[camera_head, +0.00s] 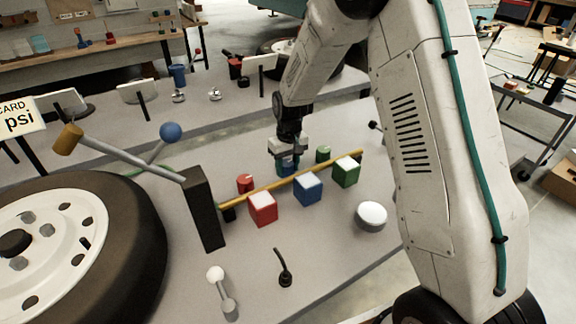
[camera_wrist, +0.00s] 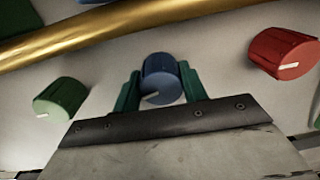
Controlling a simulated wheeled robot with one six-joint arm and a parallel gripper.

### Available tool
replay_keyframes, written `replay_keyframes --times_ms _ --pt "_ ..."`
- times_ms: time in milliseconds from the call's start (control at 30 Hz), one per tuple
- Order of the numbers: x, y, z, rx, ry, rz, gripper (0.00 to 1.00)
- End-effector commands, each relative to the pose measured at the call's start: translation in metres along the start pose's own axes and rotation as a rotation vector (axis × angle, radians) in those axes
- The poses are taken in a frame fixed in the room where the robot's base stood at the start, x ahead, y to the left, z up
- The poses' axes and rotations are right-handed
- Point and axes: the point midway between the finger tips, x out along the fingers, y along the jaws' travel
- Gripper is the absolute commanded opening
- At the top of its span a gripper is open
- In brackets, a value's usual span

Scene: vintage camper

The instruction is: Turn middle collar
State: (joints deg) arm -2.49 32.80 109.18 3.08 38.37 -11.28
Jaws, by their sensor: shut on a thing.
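The middle collar is a blue round knob (camera_wrist: 160,80) with a white pointer mark, standing upright on the grey bench top behind the brass pipe. In the wrist view it sits between the two green fingers of my gripper (camera_wrist: 160,92), which are shut on its sides. In the head view my gripper (camera_head: 288,163) points down behind the pipe and mostly hides the blue knob. A red collar (camera_head: 245,183) stands to the left and a green collar (camera_head: 323,154) to the right. They also show in the wrist view, red at right (camera_wrist: 283,53) and green at left (camera_wrist: 60,97).
A brass pipe (camera_head: 290,180) runs in front of the collars. Red (camera_head: 263,210), blue (camera_head: 308,190) and green (camera_head: 346,173) blocks stand in front of it. A black post (camera_head: 203,210) with a lever, a wheel (camera_head: 80,245) and a white round knob (camera_head: 370,216) are nearby.

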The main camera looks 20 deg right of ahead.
Motion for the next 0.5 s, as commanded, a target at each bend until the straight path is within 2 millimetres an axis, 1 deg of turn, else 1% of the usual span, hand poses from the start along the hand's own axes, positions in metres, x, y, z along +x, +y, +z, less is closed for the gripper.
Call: replay_keyframes --times_ms 200,500 --pt "0.0000 -0.0002 0.0004 0.124 0.003 0.000 0.19" --pt "0.0000 -0.0006 0.0003 0.207 0.007 0.000 0.19"
